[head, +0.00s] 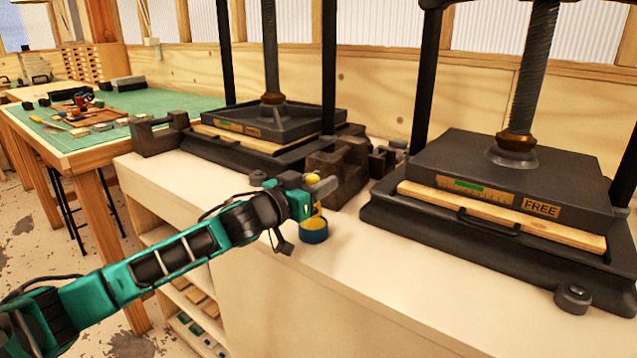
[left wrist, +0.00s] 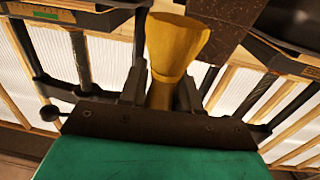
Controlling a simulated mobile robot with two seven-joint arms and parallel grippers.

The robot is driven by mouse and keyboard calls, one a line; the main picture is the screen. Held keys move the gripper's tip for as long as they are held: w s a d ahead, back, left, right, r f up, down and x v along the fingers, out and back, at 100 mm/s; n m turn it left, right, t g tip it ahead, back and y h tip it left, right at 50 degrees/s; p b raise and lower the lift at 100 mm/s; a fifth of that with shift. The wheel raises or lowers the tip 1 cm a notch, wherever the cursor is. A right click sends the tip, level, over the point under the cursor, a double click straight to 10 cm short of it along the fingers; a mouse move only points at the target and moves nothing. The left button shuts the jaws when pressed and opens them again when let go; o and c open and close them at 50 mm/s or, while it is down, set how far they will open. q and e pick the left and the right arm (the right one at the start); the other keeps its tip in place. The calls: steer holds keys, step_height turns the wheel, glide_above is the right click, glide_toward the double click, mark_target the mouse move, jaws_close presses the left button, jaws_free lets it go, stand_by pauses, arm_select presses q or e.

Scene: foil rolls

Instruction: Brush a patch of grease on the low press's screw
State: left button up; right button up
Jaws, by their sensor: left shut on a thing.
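My left gripper (head: 318,188) is shut on a yellow brush (left wrist: 178,45), whose wide end flares out beyond the fingers in the left wrist view. In the head view the yellow brush (head: 317,208) shows just above a small blue tin (head: 314,237) with yellow grease inside; I cannot tell whether they touch. Two black presses stand on the bench. The left press's screw (head: 270,50) and the right press's screw (head: 530,75) rise from their dark plates. The right press (head: 510,175) carries a "FREE" label. My right gripper is out of view.
The pale bench top (head: 400,270) is clear in front of the right press. Dark blocks (head: 338,172) stand between the presses. Black posts (head: 424,75) flank each screw. A green-topped table (head: 140,105) with small tools is at the far left.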

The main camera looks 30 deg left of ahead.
arm_select(q)
step_height(320, 180, up, 2)
steer(key=shift+p, duration=0.7)
steer(key=shift+r+p, duration=0.95)
steer(key=shift+p, duration=0.1)
steer(key=shift+r+p, duration=0.4)
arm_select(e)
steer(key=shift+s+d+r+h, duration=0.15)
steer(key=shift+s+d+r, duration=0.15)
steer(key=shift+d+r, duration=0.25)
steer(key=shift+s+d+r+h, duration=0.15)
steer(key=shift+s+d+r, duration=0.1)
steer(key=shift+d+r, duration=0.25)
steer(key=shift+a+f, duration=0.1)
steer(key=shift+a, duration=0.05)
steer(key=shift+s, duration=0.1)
